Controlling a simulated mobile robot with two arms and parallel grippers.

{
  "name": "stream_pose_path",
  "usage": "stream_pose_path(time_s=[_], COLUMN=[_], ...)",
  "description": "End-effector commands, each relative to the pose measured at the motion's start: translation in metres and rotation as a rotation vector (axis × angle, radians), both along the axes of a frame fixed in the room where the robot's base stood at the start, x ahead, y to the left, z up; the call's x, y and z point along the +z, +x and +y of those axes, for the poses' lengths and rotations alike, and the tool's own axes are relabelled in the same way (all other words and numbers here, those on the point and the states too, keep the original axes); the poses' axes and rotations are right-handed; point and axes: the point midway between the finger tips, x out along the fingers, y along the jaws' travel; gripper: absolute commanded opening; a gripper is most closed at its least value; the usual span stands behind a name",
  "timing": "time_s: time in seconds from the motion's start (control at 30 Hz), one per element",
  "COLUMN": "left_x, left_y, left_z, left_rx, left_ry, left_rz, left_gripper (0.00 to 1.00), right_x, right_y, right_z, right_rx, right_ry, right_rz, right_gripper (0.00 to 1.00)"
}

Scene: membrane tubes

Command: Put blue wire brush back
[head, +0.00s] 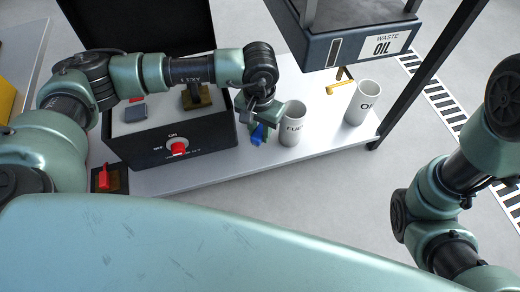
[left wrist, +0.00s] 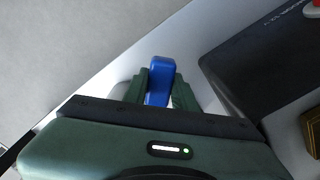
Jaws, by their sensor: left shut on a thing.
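The blue wire brush (head: 258,133) is held in my left gripper (head: 262,122), just left of the white cup marked "FUEL" (head: 293,124). Only its blue part shows; no bristles can be made out. In the left wrist view the blue brush (left wrist: 159,80) sits between the two green fingers of my left gripper (left wrist: 160,92), which are shut on it. The brush is over the light table (head: 240,168); I cannot tell if it touches the surface. My right gripper is out of view; only part of my right arm shows at the right edge.
A black box (head: 200,158) with a red knob (head: 178,148) stands left of the brush. A second white cup (head: 363,103) is farther right. A "WASTE OIL" container (head: 345,45) with a yellow tap (head: 341,80) overhangs the table. A red switch (head: 103,177) sits at the left.

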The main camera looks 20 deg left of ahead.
Motion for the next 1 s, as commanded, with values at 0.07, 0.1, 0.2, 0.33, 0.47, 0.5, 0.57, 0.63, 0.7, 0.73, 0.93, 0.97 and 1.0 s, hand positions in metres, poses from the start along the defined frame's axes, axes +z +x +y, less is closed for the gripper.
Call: stream_pose_path(time_s=[0.07,0.1,0.2,0.33,0.47,0.5,0.57,0.63,0.7,0.73,0.93,0.97,1.0], left_x=[-0.020,-0.024,-0.030,-0.039,-0.061,-0.067,-0.073,-0.074,-0.072,-0.072,-0.076,-0.077,-0.075], left_y=[0.000,0.000,0.000,0.000,0.000,0.000,0.000,0.000,0.000,0.000,0.000,0.000,0.000], left_z=[0.000,0.000,0.000,0.000,0.000,0.000,0.000,0.000,0.000,0.000,0.000,0.000,0.000], left_rx=[0.000,0.000,0.000,0.000,0.001,0.001,0.001,0.001,0.001,0.001,0.000,0.000,0.001], left_ry=[-0.001,-0.001,-0.001,0.000,0.000,-0.001,-0.001,-0.001,-0.001,-0.001,-0.001,0.000,0.000], left_rz=[0.000,0.000,-0.001,0.000,0.001,0.001,0.001,-0.001,-0.001,-0.001,-0.001,-0.001,-0.001], left_gripper=[0.00,0.00,0.00,0.00,0.00,0.00,0.00,0.00,0.00,0.00,0.00,0.00,0.38], right_x=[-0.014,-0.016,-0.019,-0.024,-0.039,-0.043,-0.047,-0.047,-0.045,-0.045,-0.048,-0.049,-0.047], right_y=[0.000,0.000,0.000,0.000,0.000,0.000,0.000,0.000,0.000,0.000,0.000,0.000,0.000], right_z=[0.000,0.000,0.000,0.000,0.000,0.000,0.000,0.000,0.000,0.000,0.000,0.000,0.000], right_rx=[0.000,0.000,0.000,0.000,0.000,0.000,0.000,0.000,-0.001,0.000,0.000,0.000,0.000], right_ry=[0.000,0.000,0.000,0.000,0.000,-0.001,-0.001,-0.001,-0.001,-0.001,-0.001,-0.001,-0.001], right_rz=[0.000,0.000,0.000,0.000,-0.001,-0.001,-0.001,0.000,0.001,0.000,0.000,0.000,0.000], right_gripper=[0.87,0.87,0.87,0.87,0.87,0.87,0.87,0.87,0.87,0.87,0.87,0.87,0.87])
